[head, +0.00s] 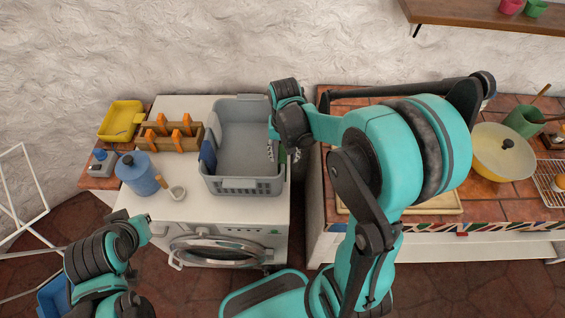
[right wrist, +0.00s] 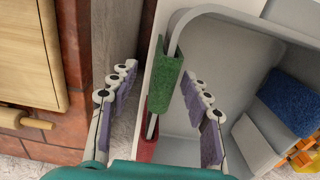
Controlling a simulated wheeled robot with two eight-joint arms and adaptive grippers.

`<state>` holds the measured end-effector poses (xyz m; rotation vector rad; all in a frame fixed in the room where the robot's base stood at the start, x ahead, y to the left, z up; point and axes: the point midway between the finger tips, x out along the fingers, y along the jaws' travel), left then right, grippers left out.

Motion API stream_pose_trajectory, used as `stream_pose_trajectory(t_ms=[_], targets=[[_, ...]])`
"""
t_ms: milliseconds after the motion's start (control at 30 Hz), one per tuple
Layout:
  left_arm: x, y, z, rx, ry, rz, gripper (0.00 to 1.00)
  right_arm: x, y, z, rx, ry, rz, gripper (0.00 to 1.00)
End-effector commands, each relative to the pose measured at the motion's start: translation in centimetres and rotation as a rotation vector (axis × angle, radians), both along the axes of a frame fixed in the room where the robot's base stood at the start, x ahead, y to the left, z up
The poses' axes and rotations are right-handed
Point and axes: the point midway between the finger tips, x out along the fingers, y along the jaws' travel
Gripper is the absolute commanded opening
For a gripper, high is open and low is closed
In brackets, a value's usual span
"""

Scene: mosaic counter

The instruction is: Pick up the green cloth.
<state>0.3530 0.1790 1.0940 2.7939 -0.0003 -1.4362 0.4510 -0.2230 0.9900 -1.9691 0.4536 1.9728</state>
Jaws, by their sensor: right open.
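The green cloth (right wrist: 168,85) hangs folded over the rim of the grey basket (right wrist: 215,22) in the right wrist view. In the head view only a small green part (head: 282,157) shows at the right rim of the grey basket (head: 243,186). My right gripper (head: 283,153) is there, pointing down. In the right wrist view my right gripper (right wrist: 160,74) is open, one finger outside the basket and one inside, with the cloth and rim between them. My left arm is at the lower left in the head view; its fingers cannot be made out.
A blue cloth (right wrist: 290,100) hangs on the basket's other side, and a red one (right wrist: 146,142) is near the green cloth. The basket stands on a white washing machine (head: 190,222) with a blue jug (head: 138,174) and a wooden rack (head: 172,138). A tiled counter (head: 500,205) lies right, across a gap.

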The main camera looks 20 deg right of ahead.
Motion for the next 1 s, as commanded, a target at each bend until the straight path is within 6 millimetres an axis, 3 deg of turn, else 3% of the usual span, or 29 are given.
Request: stream_pose_trajectory(t_ms=[400,667,867,1000], targets=[[0.0,0.0,-2.4,0.0,0.0,0.0,0.0,0.7,0.3,-5.8,0.0,-0.002,0.001,0.48],[0.0,0.0,-2.3,0.0,0.0,0.0,0.0,0.6,0.3,-5.9,0.0,-0.002,0.001,0.48],[0.0,0.0,-2.3,0.0,0.0,0.0,0.0,0.7,0.3,-5.9,0.0,-0.002,0.002,0.01],[0.0,0.0,-2.3,0.0,0.0,0.0,0.0,0.7,0.3,-5.9,0.0,-0.002,0.002,0.0]])
